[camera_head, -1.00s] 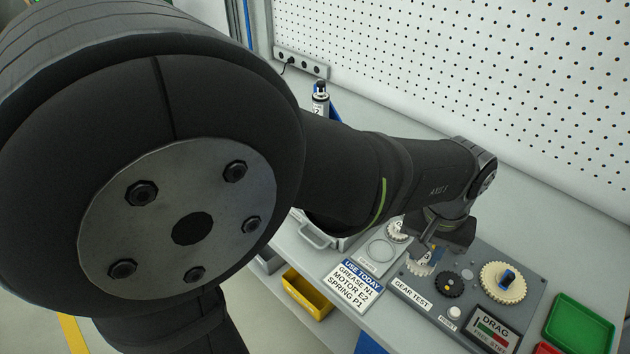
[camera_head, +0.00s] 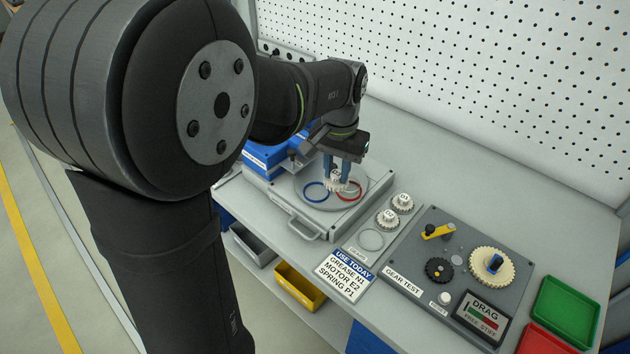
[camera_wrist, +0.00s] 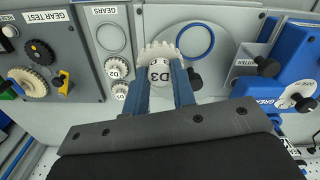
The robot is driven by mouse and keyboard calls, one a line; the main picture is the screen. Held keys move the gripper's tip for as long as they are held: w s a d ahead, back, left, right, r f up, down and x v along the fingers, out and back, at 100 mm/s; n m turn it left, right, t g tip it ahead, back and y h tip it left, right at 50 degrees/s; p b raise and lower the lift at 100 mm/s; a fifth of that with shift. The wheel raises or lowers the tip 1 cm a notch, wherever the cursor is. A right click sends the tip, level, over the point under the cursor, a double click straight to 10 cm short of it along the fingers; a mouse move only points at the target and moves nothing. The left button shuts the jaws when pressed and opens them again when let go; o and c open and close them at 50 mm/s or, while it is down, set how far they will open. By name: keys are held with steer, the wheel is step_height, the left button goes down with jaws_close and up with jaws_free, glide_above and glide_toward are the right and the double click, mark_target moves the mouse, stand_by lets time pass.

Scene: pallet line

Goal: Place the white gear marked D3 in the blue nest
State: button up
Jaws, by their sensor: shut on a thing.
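The white gear marked D3 (camera_wrist: 160,75) is between the blue fingers of my gripper (camera_wrist: 160,82), which is shut on its hub. In the head view, my gripper (camera_head: 337,174) holds the gear (camera_head: 337,184) over the round grey plate, near the red ring. The blue nest (camera_wrist: 213,40), a blue ring, looks empty and lies beside the gear in the wrist view. In the head view the blue nest (camera_head: 315,202) is just left of the gear. Whether the gear touches the plate cannot be told.
A red ring (camera_head: 349,199) lies right of the blue one on the plate (camera_head: 330,207). Two white gears (camera_head: 401,202) sit on the GEARS panel. The GEAR TEST board (camera_head: 415,263) carries a black gear (camera_head: 438,270) and a cream gear (camera_head: 491,267). Blue bins (camera_head: 265,157) stand behind left.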

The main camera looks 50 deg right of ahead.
steer(key=w+f, duration=0.1)
steer(key=w, duration=0.1)
steer(key=w+f, duration=0.1)
steer(key=w, duration=0.1)
steer(key=w+f, duration=0.1)
steer(key=w, duration=0.1)
steer(key=shift+w+d+f, duration=0.1)
steer(key=shift+d+f, duration=0.1)
steer(key=shift+f, duration=2.15)
steer(key=shift+f, duration=0.15)
steer(key=o, duration=1)
steer(key=shift+c, duration=0.2)
step_height(320, 180, up, 12)
steer(key=shift+r, duration=0.2)
steer(key=shift+f, duration=0.15)
